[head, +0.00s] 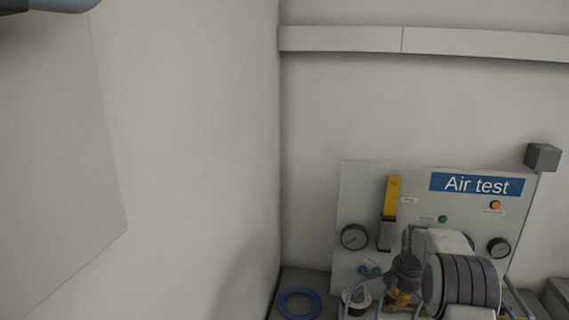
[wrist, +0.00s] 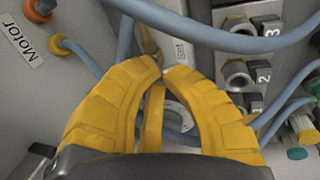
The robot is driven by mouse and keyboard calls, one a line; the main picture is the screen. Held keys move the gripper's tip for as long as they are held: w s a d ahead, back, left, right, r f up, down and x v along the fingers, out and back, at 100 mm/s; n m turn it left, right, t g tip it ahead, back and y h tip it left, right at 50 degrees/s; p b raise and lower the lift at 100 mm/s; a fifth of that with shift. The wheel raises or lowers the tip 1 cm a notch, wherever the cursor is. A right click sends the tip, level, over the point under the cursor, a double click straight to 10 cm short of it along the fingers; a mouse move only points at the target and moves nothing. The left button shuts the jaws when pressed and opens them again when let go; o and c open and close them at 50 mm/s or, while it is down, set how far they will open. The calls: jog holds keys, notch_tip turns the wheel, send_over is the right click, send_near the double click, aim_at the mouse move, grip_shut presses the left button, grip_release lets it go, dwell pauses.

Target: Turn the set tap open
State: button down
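In the wrist view the two yellow fingers of my gripper (wrist: 161,69) curve inward and their tips meet or almost meet. A narrow yellow strip (wrist: 153,115), which looks like a tap lever, shows between the fingers and runs on behind the left fingertip. A small label that seems to read "Set" (wrist: 181,52) is just beyond the tips. I cannot tell whether the fingers touch the strip. A pale round part lies below the tips, partly hidden. In the head view my gripper (head: 401,298) is low in front of the Air test panel (head: 365,185), partly hidden by my wrist.
Blue hoses (wrist: 235,38) cross close above and beside the fingers. Numbered ports (wrist: 240,75) are at the right, and a "Motor" label (wrist: 20,40) at the left. In the head view a yellow-topped indicator (head: 391,195) and a gauge (head: 354,237) are on the panel; a blue coil (head: 284,304) lies left.

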notch_tip(320, 180, up, 2)
jog(key=shift+r+p, duration=0.1)
jog(key=shift+p, duration=0.4)
